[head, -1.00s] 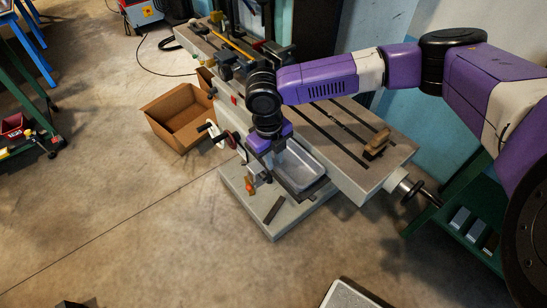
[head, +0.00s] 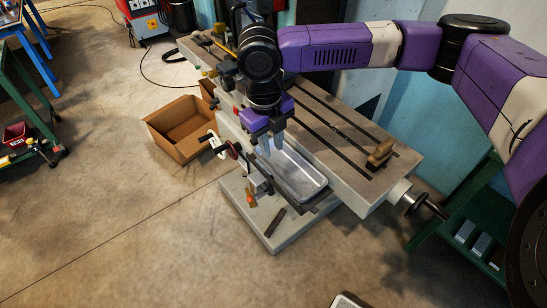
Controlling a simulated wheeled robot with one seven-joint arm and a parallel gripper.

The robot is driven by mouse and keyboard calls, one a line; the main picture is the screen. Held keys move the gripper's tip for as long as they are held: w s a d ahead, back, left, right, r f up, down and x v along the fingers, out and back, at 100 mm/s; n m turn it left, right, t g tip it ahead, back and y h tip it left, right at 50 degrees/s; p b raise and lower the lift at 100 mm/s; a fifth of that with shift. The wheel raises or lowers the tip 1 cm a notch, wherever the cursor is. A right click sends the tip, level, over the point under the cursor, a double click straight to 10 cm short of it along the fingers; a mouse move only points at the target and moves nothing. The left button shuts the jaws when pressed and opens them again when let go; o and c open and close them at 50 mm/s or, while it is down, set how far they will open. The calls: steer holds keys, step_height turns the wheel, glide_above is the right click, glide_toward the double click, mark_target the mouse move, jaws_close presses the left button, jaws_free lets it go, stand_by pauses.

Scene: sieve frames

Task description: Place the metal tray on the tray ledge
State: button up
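The metal tray (head: 316,187) is a shallow, silvery rectangular pan beside the machine's long grey table. It rests on a dark ledge (head: 317,201), of which only a narrow strip shows along its near side. My gripper (head: 272,148) points down at the tray's upper left end. Its two pale fingers are apart with nothing visible between them. They appear clear of the tray, though the exact gap is hard to judge. My gripper body and wrist hide part of the tray's far end.
Cardboard boxes (head: 180,128) stand on the floor at left. A green shelf (head: 470,215) is at right. Floor at front left is clear.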

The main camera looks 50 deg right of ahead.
steer(key=w+a+r+m+t+y, duration=0.1)
steer(key=w+a+t+y, duration=0.15)
steer(key=a, duration=0.65)
steer(key=w+a+r+m+t+y, duration=0.15)
steer(key=w+a, duration=0.25)
steer(key=a, duration=0.4)
steer(key=w+a+r+t+y, duration=0.1)
steer(key=w+a+r+y, duration=0.15)
steer(key=a, duration=0.65)
steer(key=w+a+r+m+t+y, duration=0.3)
steer(key=a+r+m+t+y, duration=0.45)
steer(key=a+r+m, duration=0.55)
steer(key=s+d+f+m+t+h, duration=0.2)
steer(key=s+d+f+m+h, duration=0.35)
steer(key=s+f+m, duration=0.35)
steer(key=s+d+f+m+t+h, duration=0.35)
steer(key=s+f+m+h, duration=0.25)
steer(key=s+f+m, duration=0.25)
steer(key=s+d+f+g, duration=0.1)
steer(key=s+d, duration=0.2)
steer(key=s, duration=0.3)
steer(key=s+d+f+g+h, duration=0.1)
steer(key=s+d, duration=0.3)
steer(key=s, duration=0.3)
steer(key=s+d, duration=0.3)
steer(key=s, duration=0.4)
steer(key=shift+d+f+g, duration=0.2)
steer(key=shift+f+g, duration=0.2)
